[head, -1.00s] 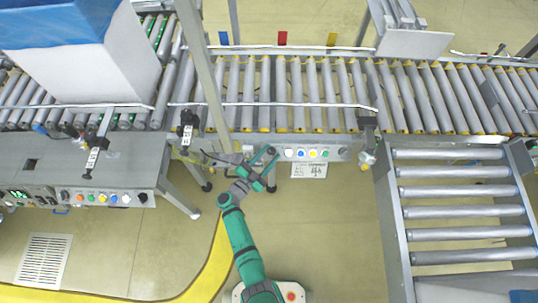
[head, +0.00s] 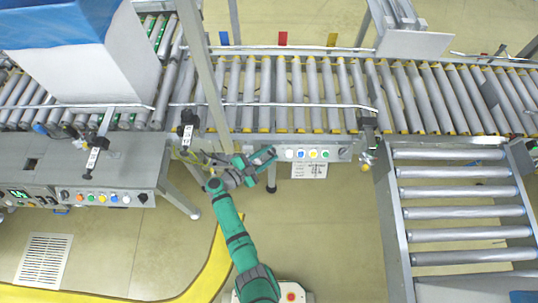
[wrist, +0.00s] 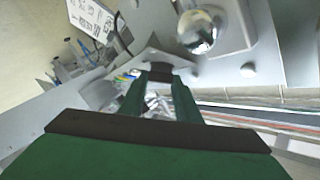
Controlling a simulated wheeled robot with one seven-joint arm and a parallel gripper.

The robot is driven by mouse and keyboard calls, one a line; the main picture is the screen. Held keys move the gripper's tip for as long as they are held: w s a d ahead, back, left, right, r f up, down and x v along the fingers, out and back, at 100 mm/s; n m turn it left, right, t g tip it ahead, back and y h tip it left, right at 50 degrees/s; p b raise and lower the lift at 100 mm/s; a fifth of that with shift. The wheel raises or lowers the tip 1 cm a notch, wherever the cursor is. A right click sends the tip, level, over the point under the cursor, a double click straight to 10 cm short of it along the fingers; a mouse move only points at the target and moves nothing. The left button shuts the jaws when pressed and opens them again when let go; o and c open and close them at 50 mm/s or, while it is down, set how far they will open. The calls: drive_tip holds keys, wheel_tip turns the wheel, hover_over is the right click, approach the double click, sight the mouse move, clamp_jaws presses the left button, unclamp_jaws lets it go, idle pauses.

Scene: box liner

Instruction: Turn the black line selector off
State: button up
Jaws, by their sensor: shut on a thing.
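My gripper (head: 273,153) is at the left end of the grey control panel (head: 333,153) on the front of the roller conveyor. In the wrist view its green fingers (wrist: 158,75) come together on a small dark piece, which looks like the black line selector (wrist: 158,68). The fingers hide most of it, and its turned position cannot be made out. In the head view the gripper covers that end of the panel.
A second panel (head: 110,197) with coloured buttons and a black knob (head: 143,198) stands at the left. A slanted grey post (head: 208,75) rises near my arm. A side roller conveyor (head: 460,210) stands at the right. Floor between it and my arm is clear.

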drive_tip(key=m+g, duration=0.5)
drive_tip(key=shift+w+a+r, duration=0.15)
drive_tip(key=shift+w+r, duration=0.05)
drive_tip(key=shift+w, duration=0.05)
drive_tip(key=shift+m+g, duration=0.3)
drive_tip(key=o, duration=0.8)
drive_tip(key=shift+r, duration=0.15)
